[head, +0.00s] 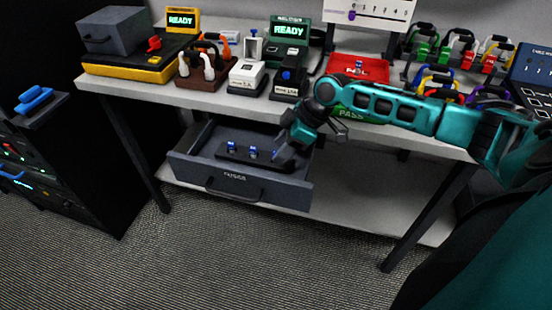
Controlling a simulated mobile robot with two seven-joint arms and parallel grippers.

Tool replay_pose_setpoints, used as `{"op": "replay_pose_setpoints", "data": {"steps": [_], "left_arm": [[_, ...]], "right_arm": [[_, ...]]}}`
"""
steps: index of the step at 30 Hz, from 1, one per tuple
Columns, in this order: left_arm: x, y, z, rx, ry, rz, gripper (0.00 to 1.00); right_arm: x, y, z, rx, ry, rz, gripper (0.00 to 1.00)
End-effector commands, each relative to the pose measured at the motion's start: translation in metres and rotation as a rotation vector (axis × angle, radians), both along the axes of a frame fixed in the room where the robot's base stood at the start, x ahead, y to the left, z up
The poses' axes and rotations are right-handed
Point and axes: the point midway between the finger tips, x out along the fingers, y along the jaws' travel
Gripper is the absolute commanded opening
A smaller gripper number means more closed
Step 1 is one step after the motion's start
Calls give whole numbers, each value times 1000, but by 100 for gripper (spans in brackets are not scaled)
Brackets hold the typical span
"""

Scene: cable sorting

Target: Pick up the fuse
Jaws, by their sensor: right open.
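An open grey drawer (187,167) labelled as holding fuses is pulled out under the bench. Inside it, a dark holder strip carries small blue-topped fuses: a left one (231,147), a middle one (253,151) and one at the right end (275,154). My right gripper (278,159) points down into the drawer's right part, beside the right-end fuse. It is open. The fingers are dark and small here, so I cannot tell whether they touch that fuse. My left gripper is not in view.
The white bench (130,93) overhangs the drawer. On it stand a yellow-black tester (125,72), a brown cable rack (205,80), a red tray (345,62) with a small blue item, a green PASS tray (350,113) and coloured cables. A dark cabinet (85,190) stands left.

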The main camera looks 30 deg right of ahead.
Motion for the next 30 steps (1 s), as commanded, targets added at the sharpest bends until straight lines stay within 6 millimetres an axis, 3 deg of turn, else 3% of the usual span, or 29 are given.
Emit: {"op": "replay_pose_setpoints", "data": {"steps": [3,10,26,30], "left_arm": [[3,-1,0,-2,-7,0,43],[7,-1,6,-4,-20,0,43],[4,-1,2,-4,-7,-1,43],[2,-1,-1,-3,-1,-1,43]], "right_arm": [[5,6,-14,0,0,-1,50],[6,7,-16,-1,-1,0,50],[6,7,-16,-1,-1,0,0],[6,7,-16,-1,-1,0,0]]}}
